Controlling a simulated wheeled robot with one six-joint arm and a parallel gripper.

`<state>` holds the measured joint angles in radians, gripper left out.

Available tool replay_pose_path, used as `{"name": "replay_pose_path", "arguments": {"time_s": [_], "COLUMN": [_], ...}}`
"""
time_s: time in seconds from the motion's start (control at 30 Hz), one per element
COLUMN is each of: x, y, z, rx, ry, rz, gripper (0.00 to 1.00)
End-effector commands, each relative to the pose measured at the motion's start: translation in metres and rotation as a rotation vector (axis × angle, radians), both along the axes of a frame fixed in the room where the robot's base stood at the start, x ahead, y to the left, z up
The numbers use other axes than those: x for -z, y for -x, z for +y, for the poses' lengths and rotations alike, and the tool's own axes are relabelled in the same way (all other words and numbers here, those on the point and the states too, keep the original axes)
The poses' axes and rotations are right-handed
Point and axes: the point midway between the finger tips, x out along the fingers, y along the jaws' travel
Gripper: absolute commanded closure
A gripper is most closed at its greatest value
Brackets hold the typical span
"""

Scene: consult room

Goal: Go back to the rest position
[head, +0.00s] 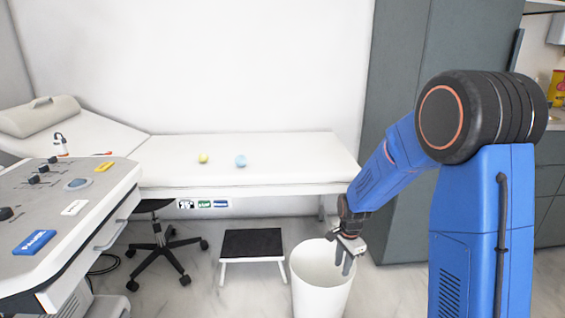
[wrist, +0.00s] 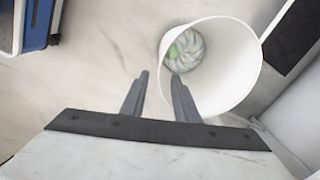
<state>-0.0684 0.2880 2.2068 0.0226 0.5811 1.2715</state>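My gripper (head: 346,262) hangs at the rim of the white bin (head: 312,294), pointing down. In the wrist view my gripper (wrist: 157,82) shows two grey fingers set apart with nothing between them. The white bin (wrist: 240,75) shows there too, and the fingertips overlap its near edge. Inside the bin lies a pale, crumpled-looking thing with a green part (wrist: 183,50). I cannot tell what it is.
A yellow ball (head: 203,158) and a light blue ball (head: 241,160) lie on the white exam bed (head: 290,165). A step stool (head: 252,244) stands left of the bin. A console (head: 75,215) is at the left. A grey cabinet (head: 400,75) stands behind my arm.

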Motion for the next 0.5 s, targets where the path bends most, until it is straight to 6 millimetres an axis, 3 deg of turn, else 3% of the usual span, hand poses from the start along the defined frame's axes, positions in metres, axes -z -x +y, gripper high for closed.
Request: {"name": "replay_pose_path", "arguments": {"time_s": [0.2,0.5], "x": [-0.053,-0.116], "y": [0.027,0.074], "z": [-0.006,-0.014], "rx": [-0.133,-0.335], "ry": [0.01,0.038], "rz": [-0.048,-0.107], "gripper": [0.72,0.72]}}
